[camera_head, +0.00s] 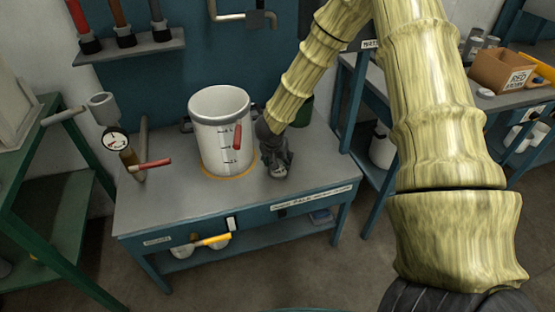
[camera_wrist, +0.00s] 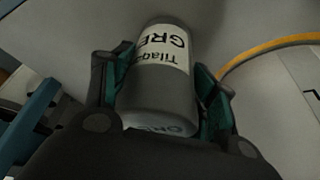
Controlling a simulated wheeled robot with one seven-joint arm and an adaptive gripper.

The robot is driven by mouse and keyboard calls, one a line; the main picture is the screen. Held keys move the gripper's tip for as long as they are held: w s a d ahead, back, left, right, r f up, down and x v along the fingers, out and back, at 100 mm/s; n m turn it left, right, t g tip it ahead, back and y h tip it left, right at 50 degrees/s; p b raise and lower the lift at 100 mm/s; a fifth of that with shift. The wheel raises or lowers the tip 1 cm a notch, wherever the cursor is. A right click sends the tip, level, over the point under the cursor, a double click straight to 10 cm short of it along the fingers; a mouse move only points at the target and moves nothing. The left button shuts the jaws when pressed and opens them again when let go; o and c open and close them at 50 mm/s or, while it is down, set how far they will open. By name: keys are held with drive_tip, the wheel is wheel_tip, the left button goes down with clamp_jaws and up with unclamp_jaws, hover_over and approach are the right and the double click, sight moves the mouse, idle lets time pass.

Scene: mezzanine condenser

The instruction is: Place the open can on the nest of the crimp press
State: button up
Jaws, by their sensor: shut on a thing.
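My gripper (camera_head: 277,160) is at the right side of the grey-topped bench, just right of the large white vessel. In the wrist view my gripper (camera_wrist: 160,90) is shut on a grey can (camera_wrist: 155,100) with a white label, its two fingers against the can's sides. The label text is partly hidden and upside down. In the head view the can (camera_head: 279,171) is small and dark, low between the fingers. I cannot tell whether its far end is open or whether it touches the bench. I cannot make out a crimp press or its nest for certain.
The white vessel (camera_head: 220,135) with a red handle stands inside a yellow ring (camera_head: 211,174) on the bench (camera_head: 175,200). A gauge (camera_head: 116,141) and a red-handled lever stand at left. A cardboard box (camera_head: 502,72) is on another table at right. The bench's front strip is clear.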

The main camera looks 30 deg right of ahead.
drive_tip(key=shift+f, duration=0.1)
idle(0.3)
drive_tip(key=o, duration=1.7)
drive_tip(key=shift+c, duration=0.2)
drive_tip(key=shift+r, duration=0.2)
